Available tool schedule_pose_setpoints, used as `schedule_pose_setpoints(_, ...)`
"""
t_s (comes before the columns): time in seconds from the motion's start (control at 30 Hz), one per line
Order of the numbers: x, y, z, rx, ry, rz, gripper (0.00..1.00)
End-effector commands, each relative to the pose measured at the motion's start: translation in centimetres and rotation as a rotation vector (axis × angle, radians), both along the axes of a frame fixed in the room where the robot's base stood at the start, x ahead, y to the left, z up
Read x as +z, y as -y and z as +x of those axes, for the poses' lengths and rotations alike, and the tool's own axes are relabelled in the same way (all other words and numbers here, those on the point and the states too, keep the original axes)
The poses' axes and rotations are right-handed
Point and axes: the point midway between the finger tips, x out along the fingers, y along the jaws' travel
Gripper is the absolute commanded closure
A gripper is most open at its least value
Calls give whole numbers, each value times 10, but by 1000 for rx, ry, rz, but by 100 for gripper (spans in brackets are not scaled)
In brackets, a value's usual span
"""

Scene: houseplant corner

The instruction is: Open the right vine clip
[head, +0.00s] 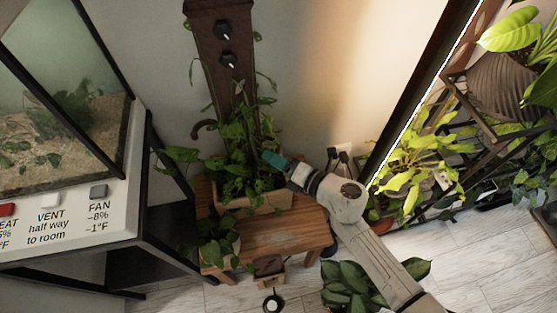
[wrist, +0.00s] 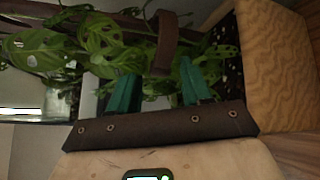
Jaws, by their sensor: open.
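My gripper (head: 272,159), with teal fingers, reaches from the right into the leaves of the potted vine (head: 235,150). In the wrist view my gripper (wrist: 160,90) is open, its two teal fingers apart with leaves between and around them. A brown curved band (wrist: 166,45) rises just beyond the fingers; I cannot tell if it is a vine clip. The dark upright board (head: 205,15) behind the plant carries two round black fittings, an upper one (head: 222,30) and a lower one (head: 228,60). I cannot clearly make out the right vine clip; leaves cover much of the area.
The vine's planter (head: 262,199) stands on a wooden bench (head: 285,235); its textured side (wrist: 280,55) is close in the wrist view. A terrarium (head: 75,90) on a black-framed stand is at left. A plant rack (head: 455,90) is at right. A leafy plant (head: 347,285) stands below.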

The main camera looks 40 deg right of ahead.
Motion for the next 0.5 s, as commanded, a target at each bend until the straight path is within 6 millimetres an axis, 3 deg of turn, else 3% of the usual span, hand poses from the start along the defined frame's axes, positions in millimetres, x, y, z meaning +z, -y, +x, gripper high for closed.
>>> schedule_pose_setpoints(0.17,12,0,0,1,1,-1,51)
schedule_pose_setpoints(0.33,41,1,-3,-1,1,-2,51)
schedule_pose_setpoints(0.4,54,0,-15,0,4,-3,42)
schedule_pose_setpoints(0.43,60,0,-19,0,4,-2,51)
schedule_pose_setpoints(0.5,72,-1,-29,0,4,-3,51)
